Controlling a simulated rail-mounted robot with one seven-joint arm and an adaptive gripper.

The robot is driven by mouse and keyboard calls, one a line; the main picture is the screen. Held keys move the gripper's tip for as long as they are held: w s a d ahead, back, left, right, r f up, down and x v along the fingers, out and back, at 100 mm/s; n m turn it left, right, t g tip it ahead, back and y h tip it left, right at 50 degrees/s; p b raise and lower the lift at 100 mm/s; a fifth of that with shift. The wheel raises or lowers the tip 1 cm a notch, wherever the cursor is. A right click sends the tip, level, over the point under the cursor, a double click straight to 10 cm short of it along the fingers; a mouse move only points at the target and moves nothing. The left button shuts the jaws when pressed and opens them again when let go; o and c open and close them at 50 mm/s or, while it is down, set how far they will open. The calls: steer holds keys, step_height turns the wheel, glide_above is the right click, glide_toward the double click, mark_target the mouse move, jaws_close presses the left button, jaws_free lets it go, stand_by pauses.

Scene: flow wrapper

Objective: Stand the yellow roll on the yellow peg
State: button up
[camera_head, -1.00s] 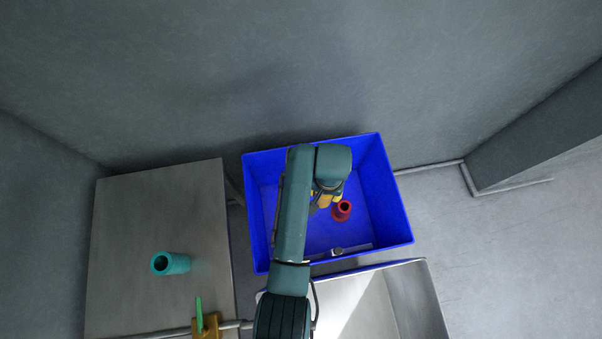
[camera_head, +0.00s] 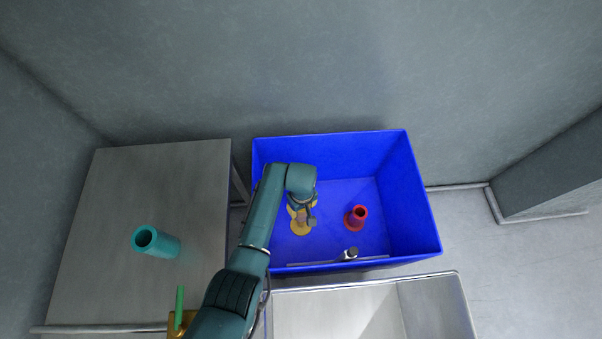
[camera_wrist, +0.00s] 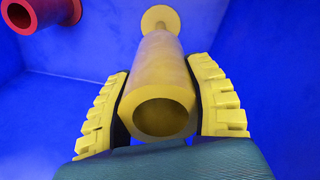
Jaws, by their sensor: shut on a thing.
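The yellow roll (camera_wrist: 150,75) is a hollow tube. My gripper (camera_wrist: 160,108) is shut on it, one ribbed yellow finger on each side, and its open near end faces the wrist camera. A yellow disc (camera_wrist: 160,17) lies beyond the roll's far end. In the head view my gripper (camera_head: 301,212) is inside the left part of the blue bin, above the same yellow disc (camera_head: 301,229). I cannot tell whether the disc is touching the roll or apart from it. No yellow peg shaft shows.
The blue bin (camera_head: 415,190) also holds a red roll with a wide red base (camera_head: 358,217), right of my gripper. A green peg (camera_head: 180,305) stands at bottom left. A metal tray (camera_head: 440,300) lies in front.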

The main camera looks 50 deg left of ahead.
steer(key=f+b, duration=0.7)
steer(key=shift+a+f, duration=0.2)
steer(key=shift+r, duration=0.1)
steer(key=shift+d, duration=0.1)
stand_by(0.6)
steer(key=shift+f+b, duration=0.45)
steer(key=shift+f, duration=0.4)
steer(key=shift+f, duration=0.15)
